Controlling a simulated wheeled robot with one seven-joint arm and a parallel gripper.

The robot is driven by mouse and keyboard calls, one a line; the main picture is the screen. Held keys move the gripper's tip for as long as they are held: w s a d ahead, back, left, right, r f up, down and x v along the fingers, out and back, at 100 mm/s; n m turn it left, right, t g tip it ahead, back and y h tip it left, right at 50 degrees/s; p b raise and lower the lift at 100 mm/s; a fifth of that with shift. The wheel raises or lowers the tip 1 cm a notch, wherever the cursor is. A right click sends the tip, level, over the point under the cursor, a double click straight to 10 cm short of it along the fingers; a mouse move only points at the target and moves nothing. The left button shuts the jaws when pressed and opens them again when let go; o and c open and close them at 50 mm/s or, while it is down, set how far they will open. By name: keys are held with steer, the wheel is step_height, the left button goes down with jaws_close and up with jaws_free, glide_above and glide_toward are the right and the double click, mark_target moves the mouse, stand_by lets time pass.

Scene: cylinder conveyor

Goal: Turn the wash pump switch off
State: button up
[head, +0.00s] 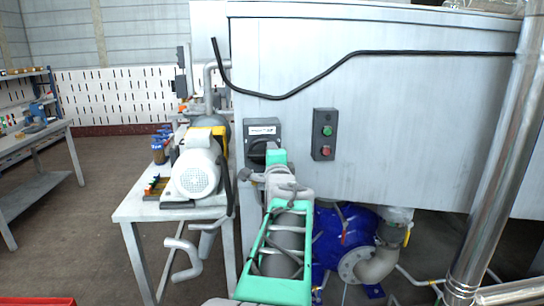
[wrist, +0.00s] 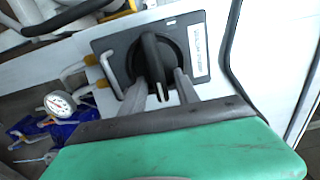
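The wash pump switch is a dark grey box (head: 249,132) with a white label and a black rotary knob (head: 257,148), mounted at the lower left of the large grey panel. In the wrist view the knob (wrist: 151,48) sits on a round black base, its handle pointing roughly up and down the picture. My gripper (wrist: 160,76) is right at the knob, with one grey finger on each side of the handle. Whether the fingers touch the handle cannot be made out. In the head view my green-cased arm hides part of the switch, and the fingertips are not clear.
A button box (head: 324,134) with green and red buttons is right of the switch. A black cable (head: 400,52) crosses the panel. A table (head: 130,211) with a motor (head: 196,172) stands left; a blue pump (head: 340,235) sits below. A steel pipe (head: 495,160) rises at right.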

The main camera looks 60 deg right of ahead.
steer(key=v, duration=0.8)
steer(key=shift+d, duration=0.1)
steer(key=w+a+f+n+g+y+p, duration=0.1)
steer(key=w+a+f+n+y+p, duration=0.25)
steer(key=a, duration=0.55)
steer(key=w+a+f+n+y+p, duration=0.1)
steer(key=w+a+n+y+p, duration=0.25)
steer(key=a+n, duration=0.4)
steer(key=w+a+f+n+g+y+p, duration=0.1)
steer(key=w+a+f+n+y+p, duration=0.25)
steer(key=a, duration=0.55)
steer(key=s+a+f+n+g+y+p, duration=0.1)
steer(key=s+a+f+n+g+p, duration=0.1)
steer(key=s+a+n, duration=0.3)
steer(key=s+a+f+n+g+y+p, duration=0.2)
steer(key=a+n, duration=0.6)
steer(key=a, duration=0.5)
steer(key=s+g+p, duration=0.1)
steer(key=s+g, duration=0.1)
steer(key=s, duration=0.1)
steer(key=shift+s+n+g, duration=0.3)
steer(key=shift+s+n, duration=0.05)
steer(key=shift+s, duration=0.05)
